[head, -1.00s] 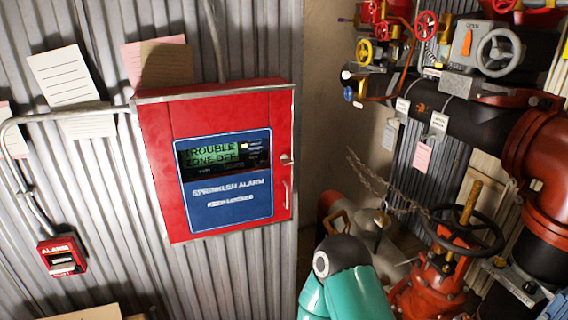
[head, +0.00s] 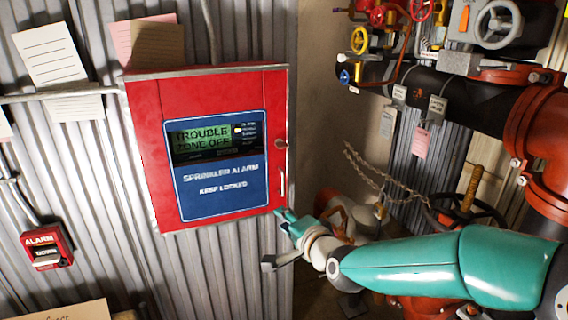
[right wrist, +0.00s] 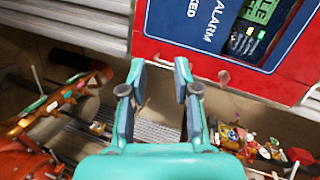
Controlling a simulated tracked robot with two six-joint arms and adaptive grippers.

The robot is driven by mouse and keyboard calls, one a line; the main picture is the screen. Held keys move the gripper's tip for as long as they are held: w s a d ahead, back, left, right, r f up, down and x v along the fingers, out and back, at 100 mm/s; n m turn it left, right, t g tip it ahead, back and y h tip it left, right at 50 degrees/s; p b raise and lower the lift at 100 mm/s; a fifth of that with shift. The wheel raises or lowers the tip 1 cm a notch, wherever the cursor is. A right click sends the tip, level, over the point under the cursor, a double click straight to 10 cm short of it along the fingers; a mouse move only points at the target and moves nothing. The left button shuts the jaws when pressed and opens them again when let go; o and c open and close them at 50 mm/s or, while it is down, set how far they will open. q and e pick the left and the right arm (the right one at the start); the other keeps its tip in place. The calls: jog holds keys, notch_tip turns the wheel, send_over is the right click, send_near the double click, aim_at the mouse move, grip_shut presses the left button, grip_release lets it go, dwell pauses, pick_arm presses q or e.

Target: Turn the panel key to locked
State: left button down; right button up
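The red sprinkler alarm panel (head: 150,150) hangs on the corrugated wall, its door shut. Its screen (head: 203,138) reads TROUBLE ZONE OFF. A small round key lock (head: 281,144) sits at the door's right edge; its turned position is too small to read. A pale handle (head: 283,186) is below it. My right gripper (head: 278,240) is open and empty, just below the panel's lower right corner. In the right wrist view its fingers (right wrist: 160,74) are apart, with the panel's red edge (right wrist: 185,58) beyond them. My left gripper is not in view.
A red alarm pull box (head: 46,248) is on the wall at lower left. Paper notes (head: 50,55) hang above. Red and black pipes with valve wheels (head: 497,24) fill the right side. A chain (head: 375,170) hangs behind my right arm.

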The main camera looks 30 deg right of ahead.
aim_at(284, 146)
jog(key=s+d+r+m+t+h, duration=0.1)
jog(key=s+d+r+m, duration=0.1)
jog(key=r, duration=0.4)
jog(key=s+d+r+m+t+h, duration=0.1)
jog(key=d+r+m+t, duration=0.1)
jog(key=r, duration=0.3)
jog(key=p+x, duration=0.1)
jog(key=x, duration=0.4)
jog(key=p+x, duration=0.2)
jog(key=x, duration=0.4)
jog(key=p+x, duration=0.2)
jog(key=x, duration=0.3)
jog(key=shift+w+d+f, duration=0.2)
jog(key=shift+d, duration=0.2)
grip_shut()
